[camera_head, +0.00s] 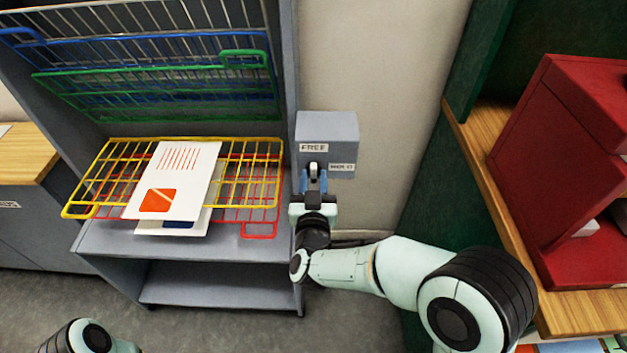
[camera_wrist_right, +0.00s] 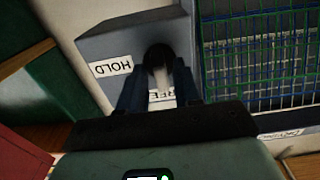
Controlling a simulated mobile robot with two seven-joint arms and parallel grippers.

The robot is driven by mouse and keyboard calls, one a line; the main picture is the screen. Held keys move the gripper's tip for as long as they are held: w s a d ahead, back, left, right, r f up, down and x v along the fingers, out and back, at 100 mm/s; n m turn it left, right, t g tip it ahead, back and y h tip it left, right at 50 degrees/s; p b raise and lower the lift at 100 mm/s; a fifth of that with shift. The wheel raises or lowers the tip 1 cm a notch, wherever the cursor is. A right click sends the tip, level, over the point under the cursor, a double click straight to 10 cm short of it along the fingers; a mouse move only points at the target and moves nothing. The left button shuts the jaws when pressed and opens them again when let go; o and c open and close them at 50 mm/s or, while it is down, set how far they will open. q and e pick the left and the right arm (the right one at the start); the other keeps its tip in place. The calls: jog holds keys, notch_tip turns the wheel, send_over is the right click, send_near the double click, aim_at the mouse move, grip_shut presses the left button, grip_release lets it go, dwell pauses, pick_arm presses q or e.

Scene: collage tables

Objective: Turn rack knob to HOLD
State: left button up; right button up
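The grey knob box (camera_head: 340,130) is mounted beside the rack's right post. It bears a FREE label (camera_head: 313,147) and a HOLD label (camera_head: 342,167). The knob (camera_head: 314,168) sits low on the box's front. My right gripper (camera_head: 314,180) reaches up to it with one finger on each side. In the right wrist view the dark knob (camera_wrist_right: 160,55) lies between the fingers (camera_wrist_right: 160,85). The HOLD label (camera_wrist_right: 112,67) is clear, and the FREE label is partly covered. Whether the fingers press on the knob, I cannot tell. My left gripper is out of view.
The drying rack (camera_head: 190,255) has blue and green wire shelves raised, yellow and red ones lowered. A red cabinet (camera_head: 560,150) stands on a wooden shelf at right. Bare wall (camera_head: 400,80) lies between.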

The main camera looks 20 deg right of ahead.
grip_shut()
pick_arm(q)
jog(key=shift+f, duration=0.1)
pick_arm(e)
jog(key=shift+f+m+b, duration=0.1)
jog(key=shift+m+b, duration=0.4)
jog(key=shift+m, duration=0.3)
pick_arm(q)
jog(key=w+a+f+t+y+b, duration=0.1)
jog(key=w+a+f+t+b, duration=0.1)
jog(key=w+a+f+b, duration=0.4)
pick_arm(e)
jog(key=m+p, duration=0.2)
jog(key=m, duration=0.4)
jog(key=shift+d+f, duration=0.1)
jog(key=shift+d, duration=0.05)
jog(key=m+b, duration=0.5)
jog(key=m, duration=0.3)
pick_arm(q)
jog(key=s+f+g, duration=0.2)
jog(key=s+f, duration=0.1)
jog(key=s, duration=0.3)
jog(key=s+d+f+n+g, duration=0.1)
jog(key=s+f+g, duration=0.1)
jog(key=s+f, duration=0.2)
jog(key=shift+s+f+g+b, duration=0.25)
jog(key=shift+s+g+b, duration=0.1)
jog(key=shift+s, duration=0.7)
pick_arm(e)
jog(key=shift+m, duration=1.1)
